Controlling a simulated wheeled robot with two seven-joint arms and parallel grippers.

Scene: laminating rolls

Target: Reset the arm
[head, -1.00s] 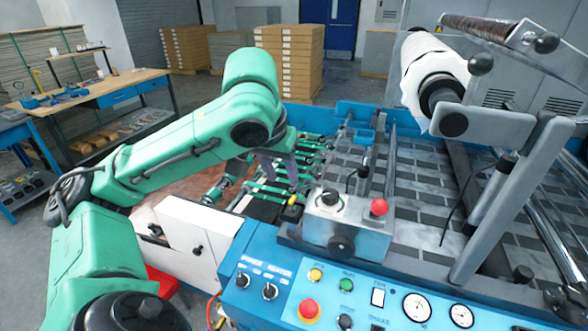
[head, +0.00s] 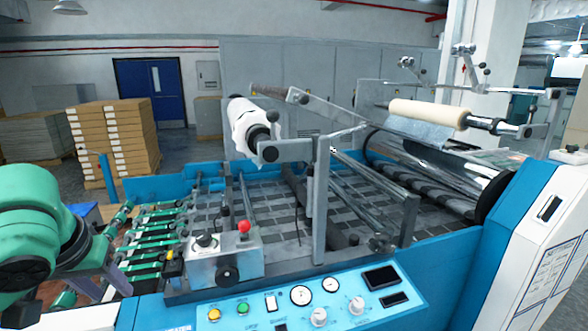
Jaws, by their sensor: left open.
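My left arm comes in at the left edge. Its left gripper (head: 112,284) hangs low beside the green rollers, with open jaws and nothing seen between them; part of it is hard to make out. A white laminating roll (head: 245,122) sits on a dark shaft above the machine bed. A cream roll (head: 425,112) with clear film is mounted farther right. My right arm and gripper are out of view.
The blue control panel (head: 300,311) runs along the front. A grey box with a red knob (head: 243,227) stands above it. Metal uprights and bars (head: 320,205) rise over the bed (head: 270,215). A white cabinet (head: 540,250) is at right. Stacked boxes (head: 115,140) stand behind.

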